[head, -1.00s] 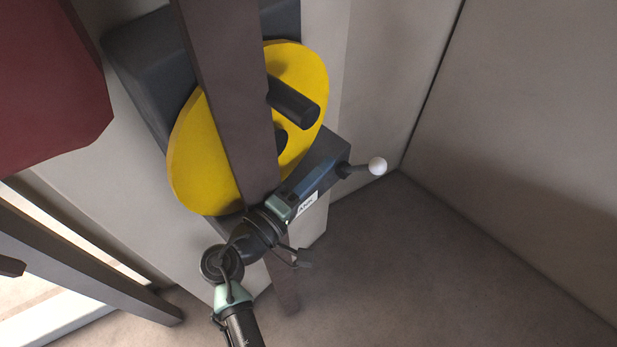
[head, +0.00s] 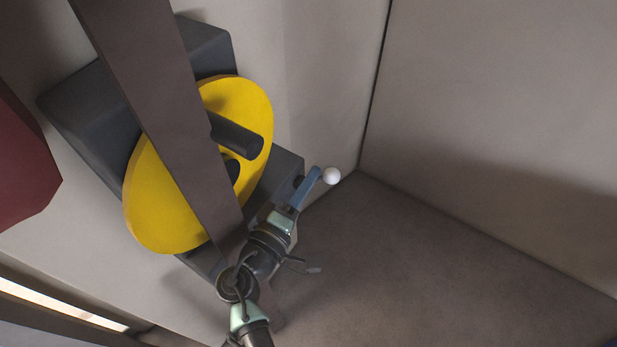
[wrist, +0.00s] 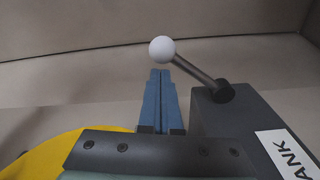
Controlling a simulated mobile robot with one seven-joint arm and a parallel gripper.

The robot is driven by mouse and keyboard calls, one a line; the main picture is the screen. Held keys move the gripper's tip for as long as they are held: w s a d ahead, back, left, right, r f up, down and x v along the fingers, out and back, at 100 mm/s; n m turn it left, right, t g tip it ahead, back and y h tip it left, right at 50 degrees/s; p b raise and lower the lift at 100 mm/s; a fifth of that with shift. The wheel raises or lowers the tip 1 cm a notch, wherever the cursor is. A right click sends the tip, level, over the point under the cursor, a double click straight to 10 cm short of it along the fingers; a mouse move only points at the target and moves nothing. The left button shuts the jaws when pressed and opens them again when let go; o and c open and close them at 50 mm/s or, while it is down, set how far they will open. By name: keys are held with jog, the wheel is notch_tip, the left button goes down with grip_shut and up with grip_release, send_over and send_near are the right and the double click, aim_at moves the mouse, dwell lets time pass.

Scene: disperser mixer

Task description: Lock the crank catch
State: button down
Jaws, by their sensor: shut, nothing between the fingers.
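The crank catch is a short grey lever (wrist: 198,72) with a white ball knob (wrist: 162,49). It pivots on the side of a dark grey box (wrist: 232,125), which carries a white label (wrist: 287,155) reading "ANK" in its visible part. In the wrist view the lever slants up and left from its pivot. My gripper (wrist: 160,73) has its blue fingers together and empty, with the tips just below the knob and left of the lever. In the head view the knob (head: 332,176) shows beside my fingertips (head: 317,170), which mostly hide the lever. I cannot tell whether they touch.
A yellow disc (head: 160,212) with a dark crank handle (head: 237,136) is left of the box. A long brown bar (head: 165,110) crosses in front of it. A dark red block (head: 22,165) is at far left. Pale walls meet behind; the floor (head: 430,260) at right is clear.

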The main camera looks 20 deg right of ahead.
jog(key=shift+s+d+f+m+b, duration=0.2)
jog(key=shift+f+m+b, duration=0.1)
jog(key=shift+b, duration=0.4)
jog(key=shift+s+d+f+m+b, duration=0.15)
jog(key=shift+m+b, duration=0.15)
jog(key=shift+b, duration=0.25)
jog(key=s+d+f+m+b, duration=0.2)
jog(key=f+m+b, duration=0.4)
jog(key=b, duration=1.4)
jog(key=s+m, duration=0.1)
jog(key=m, duration=0.2)
jog(key=shift+s+d+h+b, duration=0.25)
jog(key=shift+d+h+b, duration=0.05)
jog(key=shift+d+h, duration=0.1)
jog(key=shift+f+m, duration=0.1)
jog(key=shift+m, duration=0.2)
